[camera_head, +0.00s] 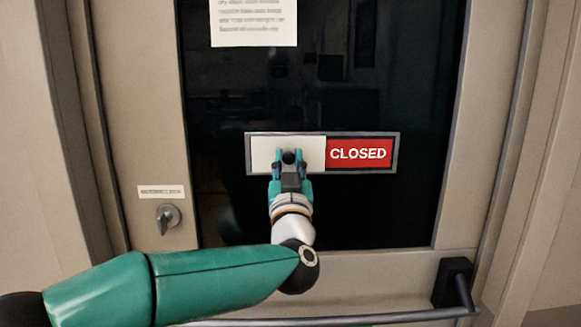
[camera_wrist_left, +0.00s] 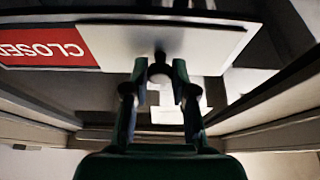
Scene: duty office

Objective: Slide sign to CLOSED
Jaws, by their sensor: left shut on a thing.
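The sign (camera_head: 395,152) is a grey-framed bar on the dark door glass. Its right half shows a red panel with CLOSED (camera_head: 358,153) in white. A pale slider plate (camera_head: 316,148) covers the left half. My left gripper (camera_head: 289,160) is at the slider's middle, shut on a small dark knob (camera_head: 288,156). In the left wrist view the slider (camera_wrist_left: 205,45) spans the top, with the red CLOSED panel (camera_wrist_left: 45,48) at the left. There the left gripper (camera_wrist_left: 160,72) has its fingertips on either side of the round knob. My right gripper is not in view.
A paper notice (camera_head: 253,22) is on the glass above the sign. A small label (camera_head: 161,191) and a round lock (camera_head: 168,218) are on the left door frame. A push bar (camera_head: 400,316) crosses low on the door, with a dark bracket (camera_head: 454,282) at the right.

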